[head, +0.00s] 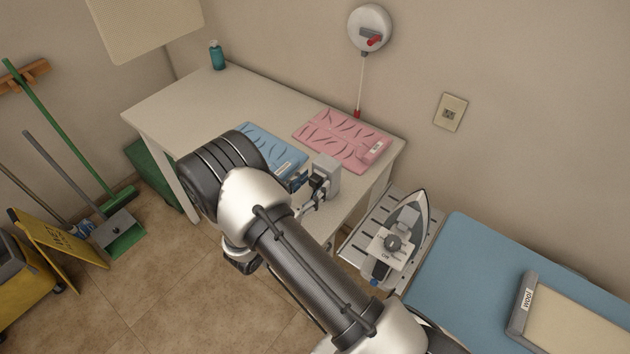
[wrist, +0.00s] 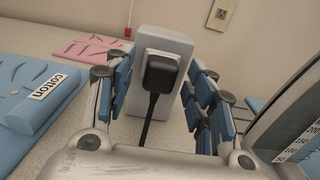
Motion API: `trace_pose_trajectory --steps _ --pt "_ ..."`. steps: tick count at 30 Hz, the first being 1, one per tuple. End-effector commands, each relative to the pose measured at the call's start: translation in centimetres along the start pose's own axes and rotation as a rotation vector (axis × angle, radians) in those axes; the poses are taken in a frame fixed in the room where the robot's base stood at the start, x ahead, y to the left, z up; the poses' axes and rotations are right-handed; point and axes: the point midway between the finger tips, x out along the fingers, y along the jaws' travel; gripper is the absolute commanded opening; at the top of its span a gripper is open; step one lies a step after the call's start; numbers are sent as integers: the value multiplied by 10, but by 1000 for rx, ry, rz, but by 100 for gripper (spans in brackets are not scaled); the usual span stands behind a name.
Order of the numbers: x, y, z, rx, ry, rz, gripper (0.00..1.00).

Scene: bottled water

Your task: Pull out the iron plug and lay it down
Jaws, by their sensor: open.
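The iron plug (wrist: 160,74) is black and sits in the face of a grey socket box (wrist: 178,42), its black cord hanging down toward my palm. In the head view the box (head: 327,170) stands on the white table near its front right, with the dark plug (head: 317,186) on its near side. My gripper (wrist: 162,84) is open, its blue-padded fingers on the left and right of the plug with gaps on both sides. The iron (head: 408,226) rests on a slatted metal stand. My arm hides part of the table in the head view.
A blue pad labelled cotton (wrist: 40,92) and a pink pad (head: 343,138) lie on the white table (head: 190,100). The table's left part is bare except for a teal bottle (head: 217,56) at the back. A blue ironing board (head: 470,270) is at the right.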

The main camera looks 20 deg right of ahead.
Motion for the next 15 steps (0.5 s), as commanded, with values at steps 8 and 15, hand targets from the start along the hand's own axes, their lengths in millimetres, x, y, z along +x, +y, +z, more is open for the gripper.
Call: trace_pose_trajectory --steps 8,15 --pt "0 0 0 0 0 0 50" --pt "0 0 0 0 0 0 49"
